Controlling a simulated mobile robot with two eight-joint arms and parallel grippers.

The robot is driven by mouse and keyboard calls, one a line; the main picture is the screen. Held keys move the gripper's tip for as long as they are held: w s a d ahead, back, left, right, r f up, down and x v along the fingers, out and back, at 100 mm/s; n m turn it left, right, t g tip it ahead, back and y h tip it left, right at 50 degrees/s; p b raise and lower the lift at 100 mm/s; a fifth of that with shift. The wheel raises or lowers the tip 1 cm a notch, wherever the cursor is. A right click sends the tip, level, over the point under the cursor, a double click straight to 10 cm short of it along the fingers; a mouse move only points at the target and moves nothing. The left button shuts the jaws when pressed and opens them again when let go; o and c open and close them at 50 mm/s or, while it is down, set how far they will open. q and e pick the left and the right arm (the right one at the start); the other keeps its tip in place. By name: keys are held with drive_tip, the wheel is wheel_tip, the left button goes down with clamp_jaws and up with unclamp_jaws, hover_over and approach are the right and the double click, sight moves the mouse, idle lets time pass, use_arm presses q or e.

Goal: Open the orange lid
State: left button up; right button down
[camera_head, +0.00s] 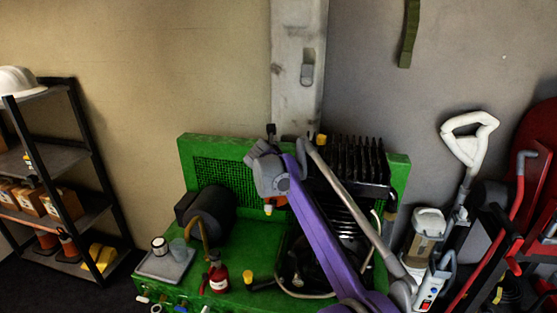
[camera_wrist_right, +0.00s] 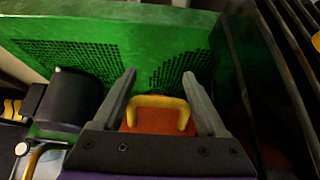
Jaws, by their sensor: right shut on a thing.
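The orange lid (camera_wrist_right: 152,124) has a yellow handle (camera_wrist_right: 160,100) and shows between the fingers of my right gripper (camera_wrist_right: 158,74) in the right wrist view. The right gripper is shut on the yellow handle, one finger on each side. Much of the lid is hidden behind the gripper body. In the head view my purple right arm reaches over the green workbench, and its wrist hides most of the lid. I cannot tell there how far the lid is tilted. My left gripper is not in view.
The green bench (camera_head: 245,299) has a mesh back panel, with a dark cylinder (camera_head: 212,212) left of my gripper. A red bottle (camera_head: 218,276) and a grey tray (camera_head: 165,265) stand at the front. Black finned parts (camera_head: 357,165) are close on the right. A shelf (camera_head: 95,160) stands left.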

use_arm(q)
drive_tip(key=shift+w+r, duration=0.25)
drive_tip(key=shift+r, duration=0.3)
use_arm(e)
drive_tip(key=shift+w+d+r+g, duration=0.1)
drive_tip(key=shift+w+d+g, duration=0.1)
drive_tip(key=shift+d+g, duration=0.1)
drive_tip(key=shift+c, duration=1.8)
unclamp_jaws()
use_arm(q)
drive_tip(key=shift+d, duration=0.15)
use_arm(e)
drive_tip(key=shift+o, duration=0.8)
drive_tip(key=shift+s+a+r, duration=0.15)
drive_tip(key=shift+s+a, duration=0.05)
drive_tip(key=shift+s, duration=0.15)
drive_tip(key=v, duration=0.9)
drive_tip(key=shift+d, duration=0.2)
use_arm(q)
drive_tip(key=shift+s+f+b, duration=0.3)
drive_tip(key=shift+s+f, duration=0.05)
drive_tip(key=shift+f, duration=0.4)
use_arm(e)
drive_tip(key=shift+s+a+r, duration=0.1)
drive_tip(key=shift+s+r, duration=0.25)
drive_tip(key=shift+s, duration=0.05)
drive_tip(key=shift+f, duration=0.15)
